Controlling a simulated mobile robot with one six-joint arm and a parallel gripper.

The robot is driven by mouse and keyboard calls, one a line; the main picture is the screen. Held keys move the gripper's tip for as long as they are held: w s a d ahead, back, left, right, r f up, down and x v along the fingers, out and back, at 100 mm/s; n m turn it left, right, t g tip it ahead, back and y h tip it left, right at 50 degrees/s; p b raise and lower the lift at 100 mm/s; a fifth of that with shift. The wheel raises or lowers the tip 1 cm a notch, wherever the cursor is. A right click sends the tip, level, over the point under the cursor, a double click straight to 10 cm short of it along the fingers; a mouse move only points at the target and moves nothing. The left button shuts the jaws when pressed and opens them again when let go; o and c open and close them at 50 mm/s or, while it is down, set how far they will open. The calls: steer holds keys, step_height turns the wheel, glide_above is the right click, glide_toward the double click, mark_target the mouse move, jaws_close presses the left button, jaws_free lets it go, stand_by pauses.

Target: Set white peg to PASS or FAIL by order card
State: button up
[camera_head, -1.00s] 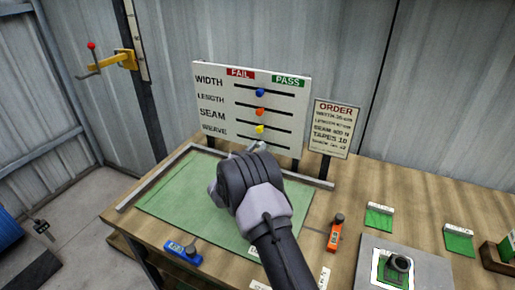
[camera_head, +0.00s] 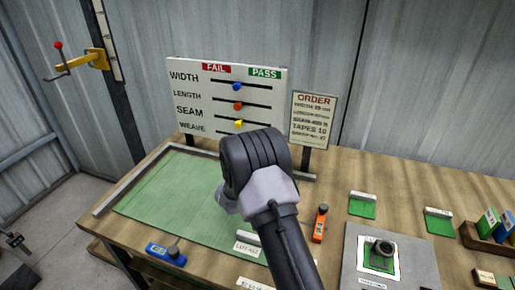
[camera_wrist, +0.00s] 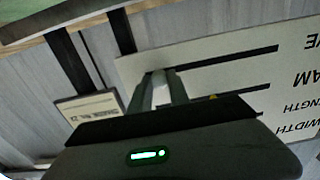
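The white check board (camera_head: 190,100) carries rows WIDTH, LENGTH, SEAM and WEAVE under a red FAIL and a green PASS label. My arm hides most of the WEAVE slot in the head view. In the wrist view, upside down, my gripper (camera_wrist: 158,85) is at that slot's PASS end. A pale shape shows between the fingers; I cannot tell whether it is the white peg or is gripped. The order card (camera_head: 313,117) reads TAPES 10; other lines are blurred.
A blue tool (camera_head: 165,254) and an orange tool (camera_head: 320,224) lie in front.

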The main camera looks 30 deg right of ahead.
steer(key=o, duration=0.4)
steer(key=shift+s+d, duration=0.15)
steer(key=shift+s, duration=0.05)
steer(key=shift+o, duration=0.2)
steer(key=p+v, duration=0.2)
steer(key=v, duration=1.5)
steer(key=shift+a, duration=0.25)
steer(key=shift+r, duration=0.15)
